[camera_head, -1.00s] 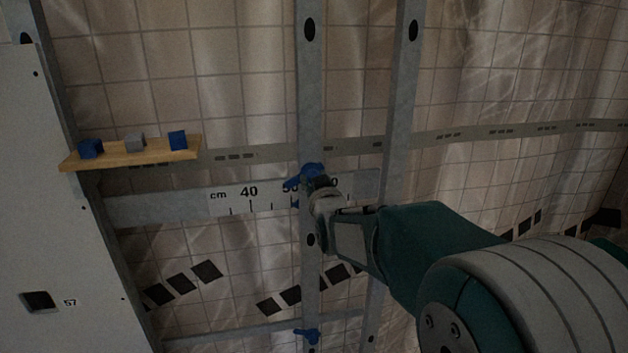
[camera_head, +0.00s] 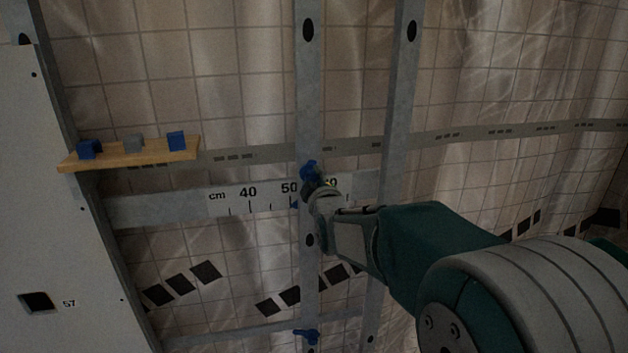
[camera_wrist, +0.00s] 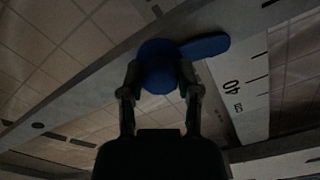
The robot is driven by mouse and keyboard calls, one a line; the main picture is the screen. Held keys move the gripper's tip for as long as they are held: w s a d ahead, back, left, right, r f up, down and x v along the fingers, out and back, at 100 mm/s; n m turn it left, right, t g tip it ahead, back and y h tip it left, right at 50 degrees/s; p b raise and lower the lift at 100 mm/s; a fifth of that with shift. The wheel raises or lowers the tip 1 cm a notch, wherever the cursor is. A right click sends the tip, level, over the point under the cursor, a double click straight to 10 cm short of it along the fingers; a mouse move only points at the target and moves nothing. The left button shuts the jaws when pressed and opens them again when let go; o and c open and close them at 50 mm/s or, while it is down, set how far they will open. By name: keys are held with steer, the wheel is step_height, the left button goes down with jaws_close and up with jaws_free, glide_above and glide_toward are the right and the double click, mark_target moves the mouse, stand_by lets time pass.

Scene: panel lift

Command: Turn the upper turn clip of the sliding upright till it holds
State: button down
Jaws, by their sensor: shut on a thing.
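The upper turn clip (camera_head: 309,170) is blue and sits on the sliding upright (camera_head: 308,90), where it crosses the scale rail (camera_head: 160,209) between the 50 and 60 marks. In the wrist view the clip's round hub (camera_wrist: 158,66) is between the two fingertips, and its lever (camera_wrist: 206,46) points right, roughly along the upright. My gripper (camera_head: 317,188) is shut on the clip; the wrist view shows a finger on each side of the hub (camera_wrist: 158,80). The gripper hides part of the clip in the head view. Whether it is fully seated cannot be told.
A blue lower clip (camera_head: 306,335) sits lower on the same upright. A second upright (camera_head: 402,80) stands to the right. A wooden shelf (camera_head: 130,157) with small blue and grey blocks is at left, beside a white panel (camera_head: 40,220). Tiled wall lies behind.

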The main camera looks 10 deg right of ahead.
steer(key=shift+f+n, duration=0.1)
steer(key=shift+n, duration=1)
steer(key=shift+c, duration=1.5)
jaws_free()
steer(key=shift+w+a+f, duration=0.1)
steer(key=shift+a, duration=0.1)
steer(key=shift+s, duration=0.2)
steer(key=s, duration=1.1)
steer(key=shift+s, duration=0.35)
